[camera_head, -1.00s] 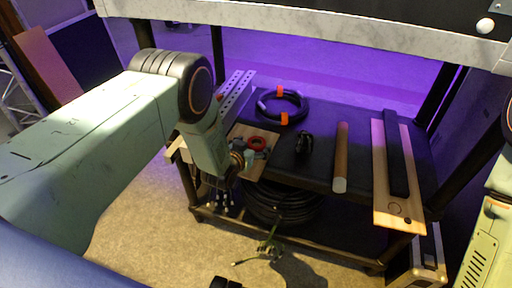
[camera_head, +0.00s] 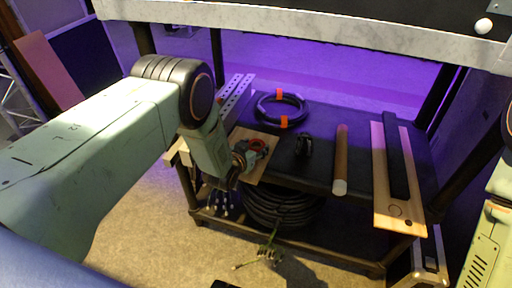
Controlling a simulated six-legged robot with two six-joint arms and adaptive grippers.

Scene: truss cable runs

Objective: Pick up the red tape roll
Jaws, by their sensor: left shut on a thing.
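The red tape roll (camera_head: 257,145) is a small red ring over a wooden board (camera_head: 268,139) on the cart's left side. My left gripper (camera_head: 252,149) reaches it from the left and is shut on it. The dark fingers hide part of the roll, and I cannot tell whether it still touches the board. My right gripper is out of view; only part of my right arm shows at the right edge.
The black cart shelf (camera_head: 325,118) also holds a black cable coil with orange ties (camera_head: 262,106), a small black roll (camera_head: 303,145), a brown tube (camera_head: 341,150) and a long board with a black bar (camera_head: 384,190). A thick cable coil (camera_head: 280,207) sits below.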

